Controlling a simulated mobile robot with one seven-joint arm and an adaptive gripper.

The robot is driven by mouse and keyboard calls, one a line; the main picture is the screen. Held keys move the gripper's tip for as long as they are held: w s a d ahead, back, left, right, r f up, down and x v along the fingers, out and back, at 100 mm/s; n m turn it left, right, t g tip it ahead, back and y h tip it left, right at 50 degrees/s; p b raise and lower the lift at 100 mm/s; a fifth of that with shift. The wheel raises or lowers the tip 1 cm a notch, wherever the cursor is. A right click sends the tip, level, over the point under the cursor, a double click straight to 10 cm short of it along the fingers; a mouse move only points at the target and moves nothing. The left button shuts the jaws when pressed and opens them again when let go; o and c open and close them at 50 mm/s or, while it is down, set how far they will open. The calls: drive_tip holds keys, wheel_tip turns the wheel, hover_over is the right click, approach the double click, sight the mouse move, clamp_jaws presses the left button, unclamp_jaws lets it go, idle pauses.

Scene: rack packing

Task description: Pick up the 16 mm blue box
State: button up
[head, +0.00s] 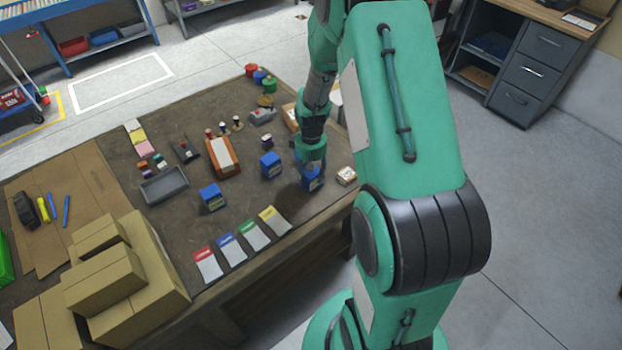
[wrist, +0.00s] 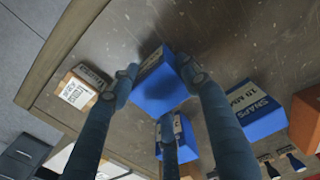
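Several blue boxes with pale labels are in view. One blue box (head: 312,181) stands on the table at the right, directly under my gripper (head: 312,160). In the wrist view this box (wrist: 160,92) lies between the fingers of my gripper (wrist: 158,82), which are spread around it; I cannot tell whether they touch it. Its size print is not readable. A second blue box (wrist: 258,118), marked SNAPS with a size I cannot read surely, stands beside it, also in the head view (head: 270,166). Another blue box (wrist: 183,140) is partly behind a finger. A further one (head: 211,197) stands left.
A small white-and-orange box (head: 346,175) is close right of my gripper. An orange holder (head: 222,158) and a grey tray (head: 164,186) stand left. Coloured cards (head: 240,238) lie along the front edge. Cardboard boxes (head: 115,275) fill the left front.

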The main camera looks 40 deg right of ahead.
drive_tip(key=shift+r, duration=0.1)
drive_tip(key=shift+r, duration=0.5)
drive_tip(key=r, duration=0.1)
drive_tip(key=r+p, duration=0.1)
drive_tip(key=shift+s+a+r, duration=0.15)
drive_tip(key=shift+s+r, duration=0.15)
drive_tip(key=s+a+p, duration=0.1)
drive_tip(key=s+a, duration=0.1)
drive_tip(key=s, duration=0.2)
drive_tip(key=s+a+p, duration=0.1)
drive_tip(key=s+a, duration=0.1)
drive_tip(key=s, duration=0.3)
drive_tip(key=s+a+r+p, duration=0.1)
drive_tip(key=s+a, duration=0.1)
drive_tip(key=s, duration=0.3)
drive_tip(key=shift+a+r, duration=0.1)
